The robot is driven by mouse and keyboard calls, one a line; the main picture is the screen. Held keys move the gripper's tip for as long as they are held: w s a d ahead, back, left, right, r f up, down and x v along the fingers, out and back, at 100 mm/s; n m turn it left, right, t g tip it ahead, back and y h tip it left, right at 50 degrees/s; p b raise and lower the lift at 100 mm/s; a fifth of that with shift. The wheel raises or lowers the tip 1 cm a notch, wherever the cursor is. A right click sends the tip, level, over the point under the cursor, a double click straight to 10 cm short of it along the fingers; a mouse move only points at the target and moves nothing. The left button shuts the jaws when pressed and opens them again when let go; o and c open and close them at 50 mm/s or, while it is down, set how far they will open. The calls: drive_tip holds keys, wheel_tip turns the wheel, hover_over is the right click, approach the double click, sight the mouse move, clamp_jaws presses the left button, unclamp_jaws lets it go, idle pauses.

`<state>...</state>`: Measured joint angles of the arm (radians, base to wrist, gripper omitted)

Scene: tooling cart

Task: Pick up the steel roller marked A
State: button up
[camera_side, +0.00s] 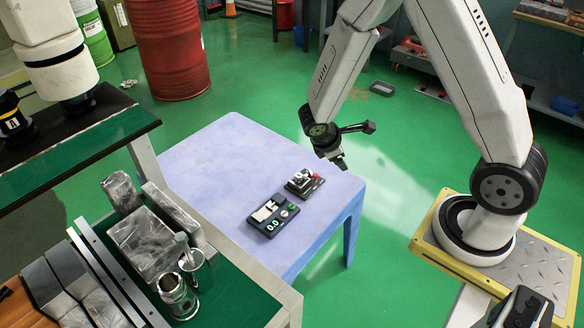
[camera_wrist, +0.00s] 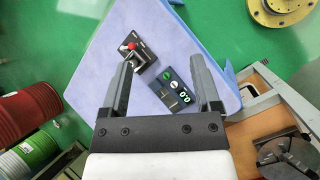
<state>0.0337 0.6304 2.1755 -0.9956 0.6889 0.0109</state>
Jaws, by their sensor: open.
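My gripper (camera_side: 341,163) hangs above the far right part of the lilac table (camera_side: 215,150), well away from these pieces. In the wrist view my gripper (camera_wrist: 165,57) has its two fingers wide apart, with nothing held between them.
A dark device reading 0.0 (camera_side: 270,215) and a small black fixture with a red knob (camera_side: 304,182) sit on the table. Metal blocks (camera_side: 145,240) crowd the cart. A red drum (camera_side: 170,45) stands behind. The table's left part is clear.

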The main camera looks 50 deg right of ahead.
drive_tip(key=w+d+f+n+t+h, duration=0.1)
drive_tip(key=w+d+f+n+h, duration=0.2)
drive_tip(key=w+d+f+n, duration=0.15)
drive_tip(key=n+t, duration=1.1)
drive_tip(key=n, duration=0.3)
approach(299, 177)
drive_tip(key=shift+w+d+y, duration=0.4)
drive_tip(key=shift+w+d, duration=0.05)
drive_tip(key=shift+d, duration=0.05)
drive_tip(key=shift+d, duration=0.1)
drive_tip(key=shift+x, duration=1.25)
drive_tip(key=shift+x, duration=2.55)
